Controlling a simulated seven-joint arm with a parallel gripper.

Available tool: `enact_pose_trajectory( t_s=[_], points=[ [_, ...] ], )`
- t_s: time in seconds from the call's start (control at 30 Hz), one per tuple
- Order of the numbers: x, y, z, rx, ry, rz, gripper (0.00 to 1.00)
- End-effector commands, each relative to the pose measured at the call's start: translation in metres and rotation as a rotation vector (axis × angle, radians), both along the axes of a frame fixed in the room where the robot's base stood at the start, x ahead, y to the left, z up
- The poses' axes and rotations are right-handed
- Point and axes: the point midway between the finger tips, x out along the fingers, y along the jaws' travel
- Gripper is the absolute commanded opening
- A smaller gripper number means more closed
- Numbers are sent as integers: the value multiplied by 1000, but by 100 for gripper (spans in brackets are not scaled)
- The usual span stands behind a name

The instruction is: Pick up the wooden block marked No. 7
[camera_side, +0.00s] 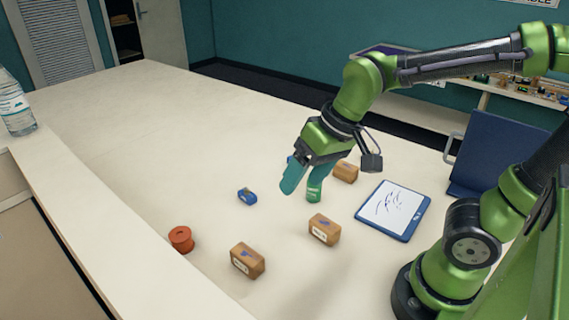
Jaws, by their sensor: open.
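Three wooden blocks stand on the cream table: a front block (248,261), a middle block (324,229) and a back block (345,173). The front and middle blocks show white labels and blue marks, but the numbers are too small to read, so I cannot tell which is No. 7. My gripper (304,184) has teal fingers, open and pointing down, behind and to the left of the middle block. It is to the left of the back block and partly overlaps a green object (314,194). I see no block between the fingers.
A small blue object (247,196) and an orange-red spool (181,239) lie to the left. A blue-framed drawing board (393,210) lies to the right, near a dark blue case (497,155). A water bottle (15,103) stands far left. The table's back left is clear.

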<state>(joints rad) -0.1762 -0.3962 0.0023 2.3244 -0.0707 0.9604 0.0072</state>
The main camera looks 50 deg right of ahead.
Motion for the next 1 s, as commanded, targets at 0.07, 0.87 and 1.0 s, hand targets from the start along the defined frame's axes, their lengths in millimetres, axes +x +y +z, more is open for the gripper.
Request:
enact_pose_trajectory(
  t_s=[0.07,0.87,1.0],
  points=[
    [17,19,-11,-36,83,61,70],
    [82,85,-95,-238,355,161,70],
    [83,85,-126,-238,354,161,70]
  ],
)
